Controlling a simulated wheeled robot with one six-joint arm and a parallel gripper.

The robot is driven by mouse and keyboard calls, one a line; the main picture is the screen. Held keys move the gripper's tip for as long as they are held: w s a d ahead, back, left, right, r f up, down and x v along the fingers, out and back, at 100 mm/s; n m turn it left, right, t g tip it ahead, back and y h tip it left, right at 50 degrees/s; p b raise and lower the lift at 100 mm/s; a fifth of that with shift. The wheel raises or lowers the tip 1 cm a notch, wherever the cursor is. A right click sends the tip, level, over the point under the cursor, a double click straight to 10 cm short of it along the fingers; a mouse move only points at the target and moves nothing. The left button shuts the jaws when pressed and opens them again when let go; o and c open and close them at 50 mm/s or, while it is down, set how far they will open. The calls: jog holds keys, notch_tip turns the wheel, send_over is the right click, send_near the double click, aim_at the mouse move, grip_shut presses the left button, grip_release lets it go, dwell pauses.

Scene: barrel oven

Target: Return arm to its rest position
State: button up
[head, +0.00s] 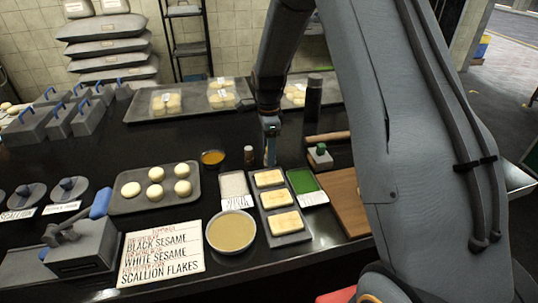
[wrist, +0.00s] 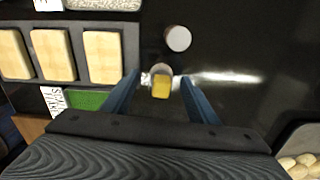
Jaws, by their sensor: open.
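My arm comes down from the top of the head view, bent over the dark counter. My gripper (head: 270,150) points down beside the tray of flat pastries (head: 259,203). In the wrist view my gripper (wrist: 160,78) has its two blue fingers spread apart. A round pale-topped object (wrist: 177,38) stands just beyond the fingertips. The gripper's underside beneath the wrist is partly hidden in the head view.
A green tray (head: 303,182) and wooden board (head: 346,212) lie right. A dark bottle (head: 313,98) stands behind.

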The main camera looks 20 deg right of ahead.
jog(key=r+b, duration=0.1)
jog(key=r, duration=0.4)
jog(key=shift+w+r, duration=0.1)
jog(key=shift+w, duration=0.1)
jog(key=shift+r, duration=0.3)
jog(key=shift+s+r+n, duration=0.2)
jog(key=shift+s+n, duration=0.1)
jog(key=shift+s, duration=0.05)
jog(key=s+n, duration=0.6)
jog(key=s, duration=0.2)
jog(key=s+n, duration=0.6)
jog(key=s, duration=0.3)
jog(key=s+n+t, duration=0.1)
jog(key=s+n, duration=0.5)
jog(key=s, duration=0.3)
jog(key=shift+s+d+r, duration=0.2)
jog(key=shift+s+d, duration=0.05)
